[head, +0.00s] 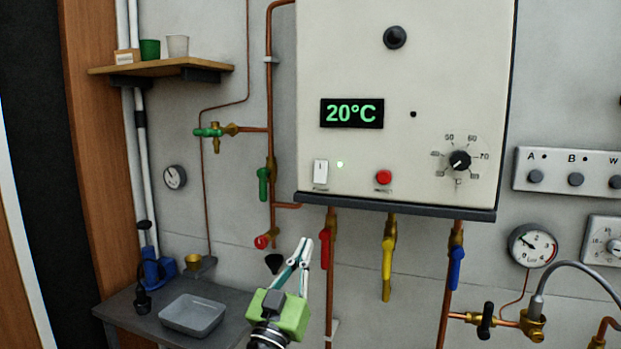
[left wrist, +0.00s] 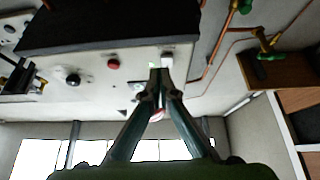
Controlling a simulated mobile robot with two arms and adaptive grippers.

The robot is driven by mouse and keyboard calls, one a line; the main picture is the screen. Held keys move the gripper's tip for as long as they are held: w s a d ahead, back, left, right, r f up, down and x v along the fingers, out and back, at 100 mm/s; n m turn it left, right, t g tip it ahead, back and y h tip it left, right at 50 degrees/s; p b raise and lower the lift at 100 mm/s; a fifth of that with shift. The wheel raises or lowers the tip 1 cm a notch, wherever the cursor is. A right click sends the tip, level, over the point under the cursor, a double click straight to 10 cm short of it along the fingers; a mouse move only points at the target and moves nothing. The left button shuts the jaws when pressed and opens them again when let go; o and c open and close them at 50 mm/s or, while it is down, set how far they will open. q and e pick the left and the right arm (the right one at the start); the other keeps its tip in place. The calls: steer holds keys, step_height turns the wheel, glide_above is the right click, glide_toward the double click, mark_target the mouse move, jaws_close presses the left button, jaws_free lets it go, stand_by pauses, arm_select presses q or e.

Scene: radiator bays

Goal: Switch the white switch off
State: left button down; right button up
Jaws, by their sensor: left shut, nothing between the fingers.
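The white switch (head: 320,171) is a small rocker at the lower left of the boiler's cream front panel, with a lit green lamp (head: 340,164) just right of it. My left gripper (head: 304,242) is green with slim pale fingers. It is shut and empty, pointing up, below the switch and beneath the boiler's dark bottom edge in the head view. In the left wrist view the panel appears turned over, and the switch (left wrist: 167,59) shows just beyond the closed fingertips (left wrist: 160,76), apparently apart from them. My right gripper is not in view.
The boiler panel also has a display (head: 351,113) reading 20°C, a red button (head: 384,177) and a black dial (head: 460,160). Red (head: 324,248), yellow (head: 387,262) and blue (head: 456,268) valve handles hang below. A grey tray (head: 192,315) sits at lower left.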

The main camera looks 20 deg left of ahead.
arm_select(q)
step_height(320, 180, up, 6)
steer(key=s+a+t, duration=0.1)
steer(key=shift+s, duration=0.25)
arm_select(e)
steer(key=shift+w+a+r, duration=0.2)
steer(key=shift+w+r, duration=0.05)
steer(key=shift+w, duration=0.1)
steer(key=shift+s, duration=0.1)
arm_select(q)
steer(key=p, duration=0.3)
glide_toward(321, 174)
step_height(321, 174, up, 4)
steer(key=shift+w+d+f+b, duration=0.1)
steer(key=shift+w+b, duration=0.2)
steer(key=shift+w, duration=0.5)
steer(key=shift+w+a+f+b, duration=0.15)
steer(key=shift+w+b, duration=0.1)
steer(key=shift+w, duration=0.55)
steer(key=shift+w+d+f+b, duration=0.15)
steer(key=shift+w+b, duration=0.15)
steer(key=shift+w, duration=0.55)
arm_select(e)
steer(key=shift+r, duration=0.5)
arm_select(q)
steer(key=shift+s+r, duration=0.1)
